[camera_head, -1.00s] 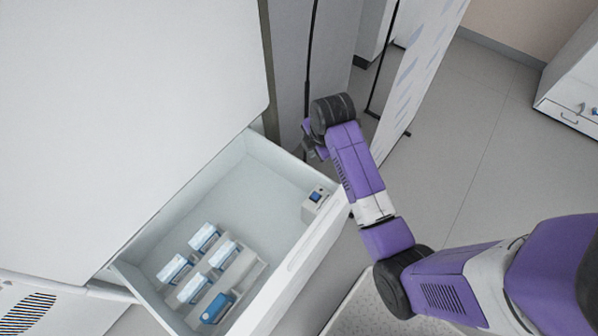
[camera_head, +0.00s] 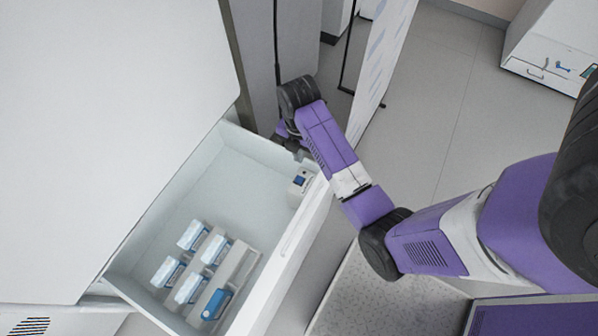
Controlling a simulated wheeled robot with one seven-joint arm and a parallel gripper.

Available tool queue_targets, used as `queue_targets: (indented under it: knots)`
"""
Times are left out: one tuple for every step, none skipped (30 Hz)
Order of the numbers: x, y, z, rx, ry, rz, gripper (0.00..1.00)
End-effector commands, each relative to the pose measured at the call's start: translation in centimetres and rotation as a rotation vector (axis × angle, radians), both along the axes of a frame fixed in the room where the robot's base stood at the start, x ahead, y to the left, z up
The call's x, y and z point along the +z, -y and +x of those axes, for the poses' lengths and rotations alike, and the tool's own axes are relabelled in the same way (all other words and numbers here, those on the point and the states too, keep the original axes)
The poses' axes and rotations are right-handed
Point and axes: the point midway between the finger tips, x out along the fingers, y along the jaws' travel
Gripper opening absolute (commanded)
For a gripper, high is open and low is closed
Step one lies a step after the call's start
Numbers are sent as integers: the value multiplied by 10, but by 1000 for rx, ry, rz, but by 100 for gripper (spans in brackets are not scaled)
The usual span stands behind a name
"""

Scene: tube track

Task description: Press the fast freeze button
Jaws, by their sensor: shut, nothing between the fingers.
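A small white box with a dark blue face (camera_head: 299,181), which looks like the button unit, sits inside the open drawer (camera_head: 256,149) at its right end, by the front wall. My gripper (camera_head: 284,134) is at the drawer's upper right edge, above and a little left of the box in the picture. It is shut and empty, and small and partly hidden by my wrist. I see a gap between it and the box in the picture, but cannot tell its height above the drawer.
Several white and blue packs (camera_head: 193,236) and a blue box (camera_head: 215,304) stand in a rack at the drawer's lower end. The white cabinet body (camera_head: 100,130) fills the left. A pale panel (camera_head: 383,60) stands behind my arm. The drawer's middle is clear.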

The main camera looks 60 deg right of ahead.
Motion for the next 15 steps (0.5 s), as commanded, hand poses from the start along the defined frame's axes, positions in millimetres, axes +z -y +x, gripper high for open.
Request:
queue_targets:
  knots:
    - [-8, -1, -1, 0, -4, 2, 0]
    - [-13, -1, -1, 0, -4, 2, 0]
    - [-20, -1, -2, 0, -5, 3, 0]
    - [-25, -1, -1, 0, -4, 2, 0]
    - [-31, -1, -1, 0, -5, 3, 0]
    - [-39, -1, -1, 0, -4, 3, 0]
    - [-45, -1, -1, 0, -4, 2, 0]
    - [-51, -1, -1, 0, -4, 3, 0]
    - [-59, -1, -1, 0, -4, 2, 0]
    - [-65, -1, -1, 0, -4, 3, 0]
    - [-71, -1, -1, 0, -4, 3, 0]
    - [-79, -1, -1, -1, -3, 2, 0]
    - [-85, -1, -1, -1, -4, 2, 0]
    - [-90, -1, -1, -1, -3, 2, 0]
    - [-96, -1, -1, -1, -3, 2, 0]
